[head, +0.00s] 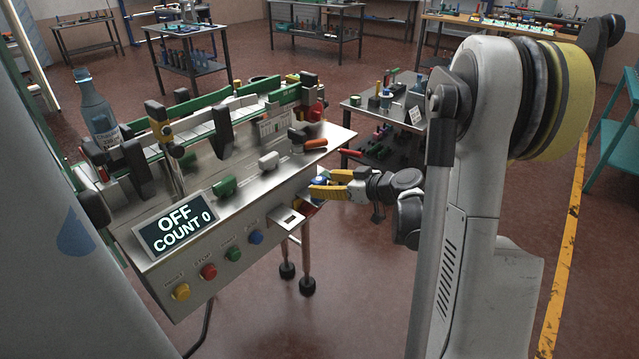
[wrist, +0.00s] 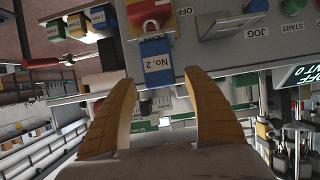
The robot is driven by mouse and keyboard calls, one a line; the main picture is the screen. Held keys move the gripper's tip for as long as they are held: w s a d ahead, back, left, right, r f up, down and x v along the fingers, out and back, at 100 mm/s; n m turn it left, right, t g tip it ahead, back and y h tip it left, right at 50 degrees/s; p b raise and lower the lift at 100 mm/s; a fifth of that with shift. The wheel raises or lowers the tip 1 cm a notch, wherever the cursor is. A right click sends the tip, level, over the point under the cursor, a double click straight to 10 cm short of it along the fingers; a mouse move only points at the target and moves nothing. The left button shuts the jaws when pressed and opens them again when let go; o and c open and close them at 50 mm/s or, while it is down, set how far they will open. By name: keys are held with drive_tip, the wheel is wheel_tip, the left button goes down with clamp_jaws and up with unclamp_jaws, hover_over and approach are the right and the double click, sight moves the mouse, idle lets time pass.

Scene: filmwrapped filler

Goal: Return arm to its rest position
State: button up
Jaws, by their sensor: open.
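My gripper (head: 318,184) is at the right end of the machine's steel front, with its yellow fingers spread. In the wrist view my gripper (wrist: 162,77) is open, with no object held between its fingers. I cannot tell how far the tag is from the fingers. My white arm stands upright at the right of the head view, its forearm reaching left to the machine.
The machine (head: 250,190) has a display (head: 176,225) reading "OFF COUNT 0" and several coloured buttons. A bottle (head: 97,112) stands at its left. A grey tool table (head: 357,104) is behind my gripper. Floor (head: 360,300) is clear in front; a teal bench (head: 612,150) is at right.

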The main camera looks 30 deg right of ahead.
drive_tip(key=v, duration=0.9)
drive_tip(key=shift+s, duration=0.15)
